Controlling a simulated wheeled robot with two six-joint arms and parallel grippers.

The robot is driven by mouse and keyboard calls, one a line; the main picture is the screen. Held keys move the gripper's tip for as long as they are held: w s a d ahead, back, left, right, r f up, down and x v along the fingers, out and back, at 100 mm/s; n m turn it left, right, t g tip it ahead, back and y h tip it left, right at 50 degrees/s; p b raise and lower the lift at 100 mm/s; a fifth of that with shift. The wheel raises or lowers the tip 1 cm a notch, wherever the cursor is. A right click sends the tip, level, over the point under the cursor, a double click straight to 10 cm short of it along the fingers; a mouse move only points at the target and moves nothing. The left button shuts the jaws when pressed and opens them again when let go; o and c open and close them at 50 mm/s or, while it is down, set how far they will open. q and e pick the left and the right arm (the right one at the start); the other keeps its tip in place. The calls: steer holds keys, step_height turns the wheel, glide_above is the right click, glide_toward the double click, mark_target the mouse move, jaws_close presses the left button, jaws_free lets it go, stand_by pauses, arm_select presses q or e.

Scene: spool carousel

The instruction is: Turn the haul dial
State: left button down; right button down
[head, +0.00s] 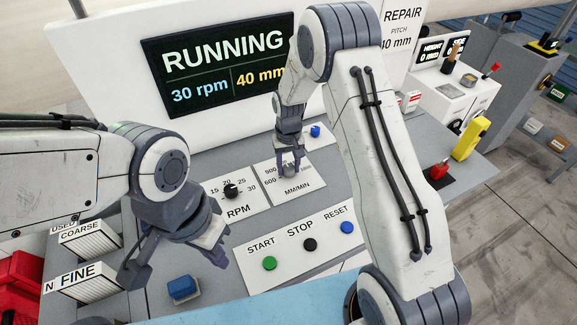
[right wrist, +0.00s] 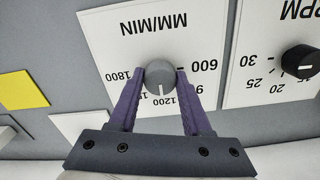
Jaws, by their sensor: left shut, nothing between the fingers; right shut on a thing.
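The haul dial is a round grey knob (right wrist: 160,74) on a white panel marked MM/MIN, with a scale from 600 to 1800. Its white pointer line points down in the right wrist view, near the partly hidden 1200 and the mark beside it. My right gripper (head: 290,171) is shut on this knob, with a purple finger on each side of it in the right wrist view. In the head view the gripper hides part of the dial and its scale. My left gripper (head: 214,242) is shut and empty, above the left part of the console, away from the dial.
The black RPM knob (head: 231,191) sits left of the haul dial. START (head: 270,263), STOP (head: 310,244) and RESET (head: 347,227) buttons stand in front. A screen (head: 215,65) reads RUNNING, 30 rpm, 40 mm. A blue block (head: 183,289) lies below my left gripper.

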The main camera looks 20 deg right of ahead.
mark_target(289, 167)
steer(key=shift+c, duration=1.7)
jaws_free()
step_height(289, 167, up, 9)
steer(key=b, duration=0.2)
steer(key=shift+r+b, duration=0.15)
steer(key=shift+b, duration=0.2)
steer(key=shift+r, duration=0.65)
